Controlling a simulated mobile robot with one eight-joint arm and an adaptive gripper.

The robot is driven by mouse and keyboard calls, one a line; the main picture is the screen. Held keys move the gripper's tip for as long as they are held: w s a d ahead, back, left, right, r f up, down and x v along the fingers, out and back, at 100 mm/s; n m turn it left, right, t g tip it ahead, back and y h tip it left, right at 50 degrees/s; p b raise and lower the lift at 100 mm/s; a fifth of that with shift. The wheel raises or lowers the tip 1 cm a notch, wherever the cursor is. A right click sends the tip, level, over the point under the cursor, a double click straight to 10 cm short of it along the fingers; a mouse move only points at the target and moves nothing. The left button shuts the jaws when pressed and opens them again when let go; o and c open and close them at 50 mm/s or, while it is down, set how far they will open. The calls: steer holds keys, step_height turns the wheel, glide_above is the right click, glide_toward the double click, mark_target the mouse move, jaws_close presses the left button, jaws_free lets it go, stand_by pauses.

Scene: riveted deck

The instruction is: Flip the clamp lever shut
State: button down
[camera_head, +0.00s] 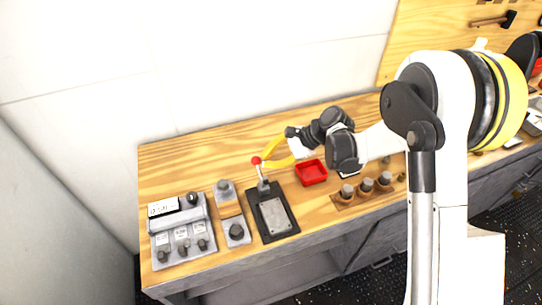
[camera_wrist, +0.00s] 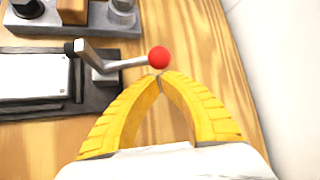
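The clamp lever (camera_wrist: 125,64) is a grey metal arm with a red ball (camera_wrist: 159,57) on its end. In the head view the lever stands up from the clamp's dark base plate (camera_head: 249,209), with the red ball (camera_head: 256,160) on top. The clamp holds a pale metal plate (camera_head: 273,215). My gripper (camera_head: 264,160) has yellow fingers that reach in from the right beside the ball. In the wrist view the fingertips of my gripper (camera_wrist: 159,76) meet, just short of the ball, with nothing between them. Whether they touch the ball is hard to tell.
A red tray (camera_head: 311,172) sits on the wooden bench right of the clamp. Left of it stand a small grey switch unit (camera_head: 235,232) and a control box with knobs (camera_head: 182,240). A wooden holder with several pegs (camera_head: 366,190) is farther right. A white wall stands behind.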

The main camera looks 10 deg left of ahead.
steer(key=x, duration=0.2)
steer(key=shift+a+f, duration=0.2)
steer(key=shift+a, duration=0.05)
steer(key=shift+d, duration=0.1)
